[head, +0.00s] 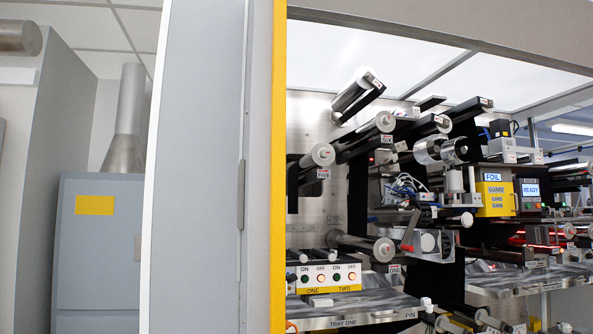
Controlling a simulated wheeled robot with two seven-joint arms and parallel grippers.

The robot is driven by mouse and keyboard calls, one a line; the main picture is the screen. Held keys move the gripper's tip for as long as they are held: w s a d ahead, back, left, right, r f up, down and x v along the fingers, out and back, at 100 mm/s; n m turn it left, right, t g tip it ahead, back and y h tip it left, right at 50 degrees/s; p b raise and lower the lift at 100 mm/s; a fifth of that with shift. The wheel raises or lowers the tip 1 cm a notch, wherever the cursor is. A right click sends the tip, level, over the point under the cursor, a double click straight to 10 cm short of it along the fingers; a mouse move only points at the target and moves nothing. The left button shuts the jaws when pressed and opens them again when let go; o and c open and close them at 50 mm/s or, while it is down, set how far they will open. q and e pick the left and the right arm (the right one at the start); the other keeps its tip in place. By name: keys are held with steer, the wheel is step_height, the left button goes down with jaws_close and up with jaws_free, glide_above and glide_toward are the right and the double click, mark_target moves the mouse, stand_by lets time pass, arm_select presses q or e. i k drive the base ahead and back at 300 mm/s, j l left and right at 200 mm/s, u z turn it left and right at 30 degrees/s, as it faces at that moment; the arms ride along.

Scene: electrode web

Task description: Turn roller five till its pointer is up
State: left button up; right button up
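Roller five (322,155) is a cylinder in the machine, at the left of the open bay in the head view. Its pale round end faces me, and a label reading FIVE (323,174) sits just below it. A small reddish mark shows on the end face, but it is too small to tell which way it points. Neither my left gripper nor my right gripper is in view, and nothing is touching roller five.
A grey panel with a yellow edge (279,180) stands at the left of the bay. Roller six (385,121) is up and right of roller five. Below are a switch box (329,277) and tray one (350,321). A yellow guard (495,200) is at the right.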

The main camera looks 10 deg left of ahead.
mark_target(321, 154)
steer(key=i+l+u, duration=0.15)
steer(key=l, duration=0.15)
steer(key=i+l+u, duration=0.1)
steer(key=i+l, duration=0.15)
steer(key=l, duration=0.15)
steer(key=i+l, duration=0.2)
steer(key=l, duration=0.25)
steer(key=i+l+u, duration=0.15)
steer(key=l, duration=0.3)
steer(key=i+l, duration=0.3)
steer(key=l, duration=0.15)
steer(key=i+l+u, duration=0.15)
steer(key=l, duration=0.35)
steer(key=i+l+u, duration=0.1)
steer(key=i+l, duration=0.15)
steer(key=l, duration=0.2)
steer(key=i+l, duration=0.15)
steer(key=l, duration=0.35)
steer(key=i+l+u, duration=0.15)
steer(key=l, duration=0.35)
